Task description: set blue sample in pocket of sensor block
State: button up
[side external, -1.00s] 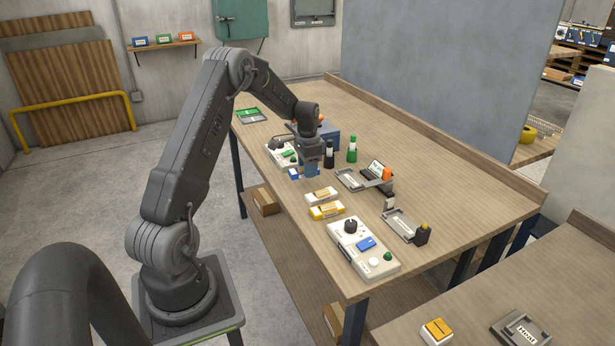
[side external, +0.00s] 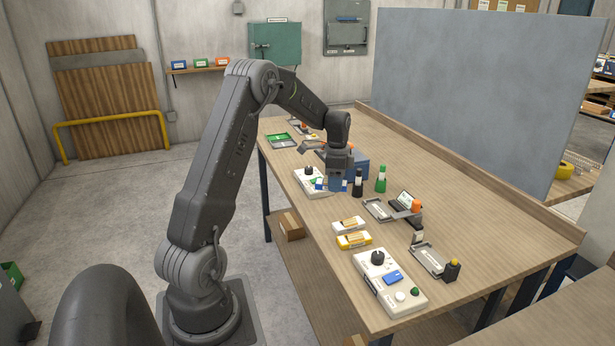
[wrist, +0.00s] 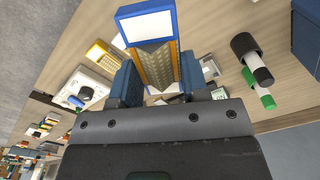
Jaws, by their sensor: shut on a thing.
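My gripper (side external: 338,186) points down over the far part of the bench, shut on the blue sample (side external: 321,184), whose blue-and-white end sticks out to its left. In the wrist view the blue sample (wrist: 147,24) has a blue rim, a pale face and a tan middle part between the two blue fingers (wrist: 158,80). The sample appears a little above the bench. A white block (side external: 388,283) with a black knob, blue pad and green button lies at the near end. A similar white block (side external: 309,183) is partly behind my gripper. I cannot read which is the sensor block.
A white sample (side external: 348,224) and a yellow sample (side external: 354,240) lie nearer on the bench. Grey trays (side external: 378,210) (side external: 428,259) lie along the right. A blue box (side external: 361,168) stands behind.

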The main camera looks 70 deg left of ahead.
jog(key=w+d+f+m, duration=0.1)
jog(key=w+d+m, duration=0.6)
jog(key=w+d, duration=0.5)
jog(key=m, duration=0.5)
send_near(434, 263)
jog(key=shift+a+f, duration=0.2)
jog(key=shift+w+d+f, duration=0.1)
jog(key=shift+d+f, duration=0.1)
jog(key=shift+f, duration=2.55)
jog(key=shift+f, duration=0.75)
jog(key=o, duration=1)
notch_tip(434, 263, up, 14)
